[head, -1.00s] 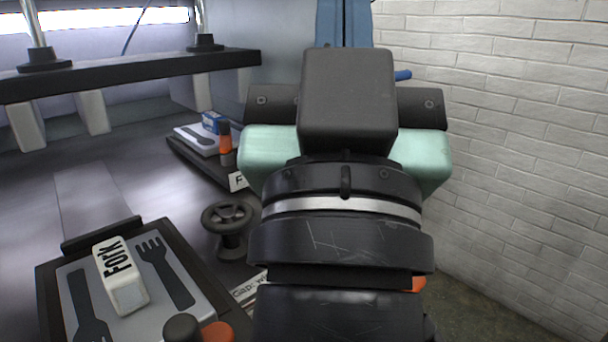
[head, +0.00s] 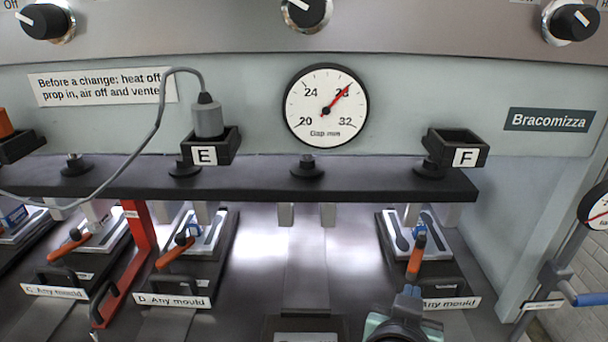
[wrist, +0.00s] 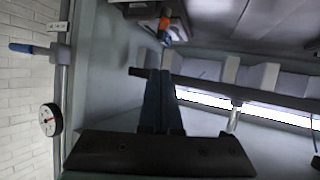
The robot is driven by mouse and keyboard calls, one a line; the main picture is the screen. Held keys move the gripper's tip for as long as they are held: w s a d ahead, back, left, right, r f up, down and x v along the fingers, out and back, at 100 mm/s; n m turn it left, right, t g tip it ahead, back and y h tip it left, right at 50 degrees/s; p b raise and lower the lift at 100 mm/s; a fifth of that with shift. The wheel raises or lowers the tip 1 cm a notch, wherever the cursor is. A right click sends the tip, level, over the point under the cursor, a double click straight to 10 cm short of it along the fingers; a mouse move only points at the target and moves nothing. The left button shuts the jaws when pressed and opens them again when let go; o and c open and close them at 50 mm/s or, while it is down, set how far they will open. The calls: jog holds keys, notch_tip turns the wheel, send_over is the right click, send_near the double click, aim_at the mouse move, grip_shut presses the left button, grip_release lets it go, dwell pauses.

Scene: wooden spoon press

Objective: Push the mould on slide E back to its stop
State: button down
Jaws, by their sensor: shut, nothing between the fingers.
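At the bottom edge of the head view, in front of the bare middle track (head: 305,270), only the dark back edge of a tray (head: 307,337) shows. It lines up with the slide between D and the right-hand slide; its mould is cut off by the frame, and I see no slide label there. My gripper (head: 411,290) is low and right of that tray, below the right-hand slide's orange handle. Its blue fingers also show shut and empty in the wrist view (wrist: 160,100). I cannot tell whether they touch anything.
Mould slides D (head: 190,255) and right (head: 425,260) flank the track, with orange handles upright or tilted. A black bar (head: 250,178) crosses above. Holder E (head: 222,150) carries a grey plug (head: 208,118) on a cable; holder F (head: 458,146) is empty. A gauge stand (head: 555,275) stands right.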

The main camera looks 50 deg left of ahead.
jog(key=s+a+f+n+g+h+p, duration=0.15)
jog(key=s+g+p, duration=0.35)
jog(key=s+p, duration=0.5)
jog(key=s+f+n+g+h+p, duration=0.25)
jog(key=s+g+p, duration=0.25)
jog(key=s+p, duration=0.45)
jog(key=shift+y, duration=0.6)
jog(key=x, duration=0.3)
jog(key=p+x, duration=0.1)
jog(key=x, duration=0.4)
jog(key=shift+w+f, duration=0.3)
jog(key=shift+w, duration=0.1)
jog(key=w+a, duration=0.3)
jog(key=a, duration=0.1)
jog(key=shift+w+b, duration=0.2)
jog(key=shift+b, duration=0.2)
jog(key=shift+r, duration=0.1)
